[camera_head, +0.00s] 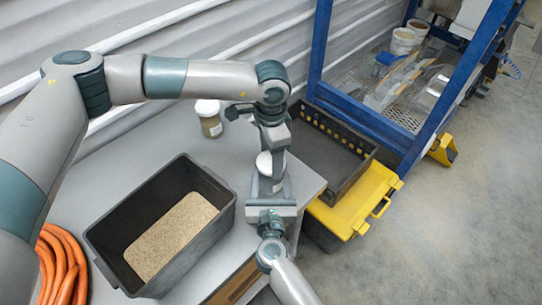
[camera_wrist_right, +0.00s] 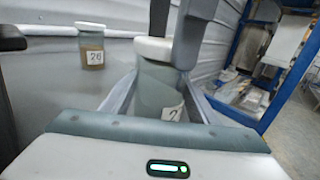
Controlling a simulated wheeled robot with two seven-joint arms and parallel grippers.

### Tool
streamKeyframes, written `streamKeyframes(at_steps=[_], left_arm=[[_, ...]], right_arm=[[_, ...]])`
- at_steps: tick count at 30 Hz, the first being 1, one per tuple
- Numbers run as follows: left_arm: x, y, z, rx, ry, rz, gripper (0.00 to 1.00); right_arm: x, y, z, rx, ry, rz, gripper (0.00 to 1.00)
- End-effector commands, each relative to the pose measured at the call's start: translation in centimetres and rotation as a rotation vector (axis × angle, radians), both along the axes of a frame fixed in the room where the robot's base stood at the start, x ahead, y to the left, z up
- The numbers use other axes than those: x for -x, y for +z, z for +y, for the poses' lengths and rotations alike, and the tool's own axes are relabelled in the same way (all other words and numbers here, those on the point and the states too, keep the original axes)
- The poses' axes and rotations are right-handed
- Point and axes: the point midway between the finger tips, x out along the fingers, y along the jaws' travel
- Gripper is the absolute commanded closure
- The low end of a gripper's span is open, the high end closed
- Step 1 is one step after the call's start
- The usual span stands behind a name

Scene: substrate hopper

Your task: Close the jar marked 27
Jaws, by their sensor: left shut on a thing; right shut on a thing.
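A jar (camera_wrist_right: 158,85) with greyish contents stands upright between the fingers of my right gripper (camera_wrist_right: 150,95), which is shut on it. Its label shows a 2; the rest is hidden by a finger. A white lid (camera_wrist_right: 152,48) sits at the jar's mouth; whether it is threaded on cannot be told. The lid also shows in the head view (camera_head: 265,162). My left gripper (camera_head: 272,150) comes down from above and is shut on the lid. In the head view my right gripper (camera_head: 270,200) reaches the jar from the front.
Another white-lidded jar (camera_head: 209,118) with brown contents stands at the table's back; its label (camera_wrist_right: 94,58) begins with 2. A black bin (camera_head: 205,240) of tan grain and an orange hose (camera_head: 60,265) are left. A dark tray (camera_head: 335,150), yellow case (camera_head: 362,205) and blue frame (camera_head: 395,145) are right.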

Motion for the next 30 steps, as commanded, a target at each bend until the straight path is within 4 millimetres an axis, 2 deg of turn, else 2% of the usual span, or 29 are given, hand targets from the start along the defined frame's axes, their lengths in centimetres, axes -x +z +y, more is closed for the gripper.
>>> streamKeyframes(at_steps=[3, 4, 6, 17, 30], left_arm=[[-0.1, 0.1, 0.0, 0.0, 0.002, -0.002, 0.61], [-0.1, 0.1, 0.0, 0.0, 0.002, -0.002, 0.38], [-0.1, 0.1, 0.0, 0.0, 0.003, -0.002, 0.22], [-0.1, 0.2, 0.0, 0.001, 0.003, -0.001, 0.22], [0.0, 4.2, 0.0, 0.001, 0.004, -0.001, 0.22]], right_arm=[[0.1, -0.1, 0.0, 0.001, 0.0, 0.003, 1.0], [0.1, -0.1, 0.0, 0.001, 0.0, 0.003, 1.0], [0.1, -0.1, 0.0, 0.001, 0.0, 0.003, 1.0], [0.1, -0.1, 0.0, 0.001, 0.0, 0.002, 1.0], [0.1, -0.1, 0.0, 0.001, 0.0, 0.002, 1.0]])
